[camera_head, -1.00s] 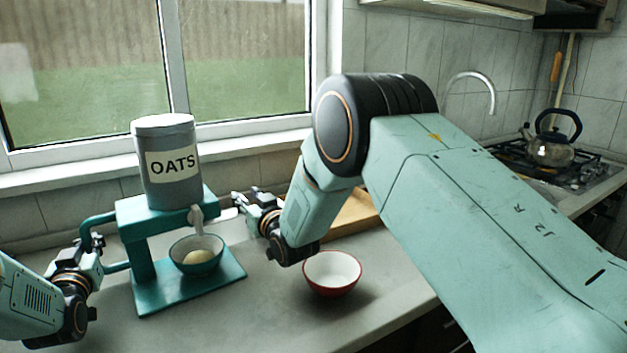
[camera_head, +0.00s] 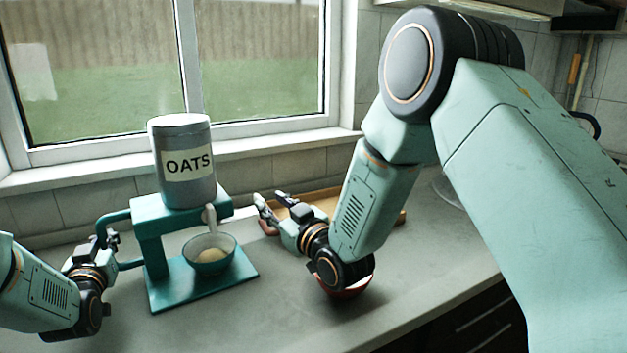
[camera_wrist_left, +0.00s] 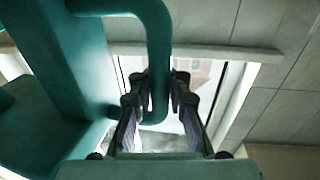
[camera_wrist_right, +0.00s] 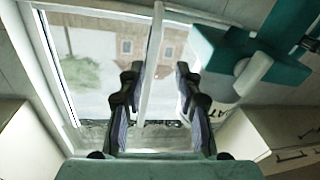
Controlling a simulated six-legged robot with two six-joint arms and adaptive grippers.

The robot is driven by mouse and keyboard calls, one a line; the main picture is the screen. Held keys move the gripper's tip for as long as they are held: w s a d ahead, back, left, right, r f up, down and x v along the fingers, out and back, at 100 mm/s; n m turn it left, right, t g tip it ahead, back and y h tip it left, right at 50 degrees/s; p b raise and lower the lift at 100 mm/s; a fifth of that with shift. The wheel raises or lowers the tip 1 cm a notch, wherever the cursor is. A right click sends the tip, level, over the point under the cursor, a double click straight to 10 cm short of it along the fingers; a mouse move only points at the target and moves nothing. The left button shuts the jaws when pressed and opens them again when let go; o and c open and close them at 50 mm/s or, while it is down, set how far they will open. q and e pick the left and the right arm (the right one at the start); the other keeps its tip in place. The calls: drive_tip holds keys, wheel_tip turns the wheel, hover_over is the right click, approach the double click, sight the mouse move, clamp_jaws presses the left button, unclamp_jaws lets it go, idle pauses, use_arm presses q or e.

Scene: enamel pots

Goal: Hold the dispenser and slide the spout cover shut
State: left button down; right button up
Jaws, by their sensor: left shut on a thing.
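The dispenser (camera_head: 188,165) is a grey canister labelled OATS on a teal stand. Its pale spout (camera_head: 209,216) hangs at the right of the stand, above a teal bowl (camera_head: 222,241) with pale contents. I cannot tell how its cover sits. My left gripper (camera_head: 108,242) is shut on the teal side handle (camera_wrist_left: 157,55), which runs between its fingers in the left wrist view. My right gripper (camera_head: 268,198) is open and empty, right of the spout and apart from it. The right wrist view shows its spread fingers (camera_wrist_right: 158,85) with the spout (camera_wrist_right: 254,73) off to the right.
A red-rimmed bowl (camera_head: 357,291) stands on the counter, mostly hidden behind my right wrist. A wooden board (camera_head: 325,200) lies behind my right gripper. The window (camera_head: 265,65) is at the back. The counter front (camera_head: 225,320) is clear.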

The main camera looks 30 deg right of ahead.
drive_tip(key=w+d+f+m+h, duration=0.1)
drive_tip(key=d+m+h, duration=0.1)
drive_tip(key=d, duration=0.8)
drive_tip(key=w+d+m+g+h, duration=0.1)
drive_tip(key=d+h, duration=0.3)
drive_tip(key=d, duration=0.7)
drive_tip(key=w+d+f+m+h, duration=0.1)
drive_tip(key=w+d+m+h, duration=0.1)
drive_tip(key=d, duration=0.8)
drive_tip(key=shift+w+d+f+m+h, duration=0.15)
drive_tip(key=shift+d+f+m+h, duration=0.2)
drive_tip(key=shift+h, duration=0.25)
drive_tip(key=shift+a, duration=0.1)
drive_tip(key=n+y, duration=0.3)
drive_tip(key=y, duration=0.5)
approach(263, 200)
drive_tip(key=shift+t, duration=0.4)
drive_tip(key=w, duration=0.8)
drive_tip(key=w+a, duration=0.1)
drive_tip(key=w, duration=0.3)
drive_tip(key=shift+f, duration=0.3)
drive_tip(key=shift+c, duration=0.3)
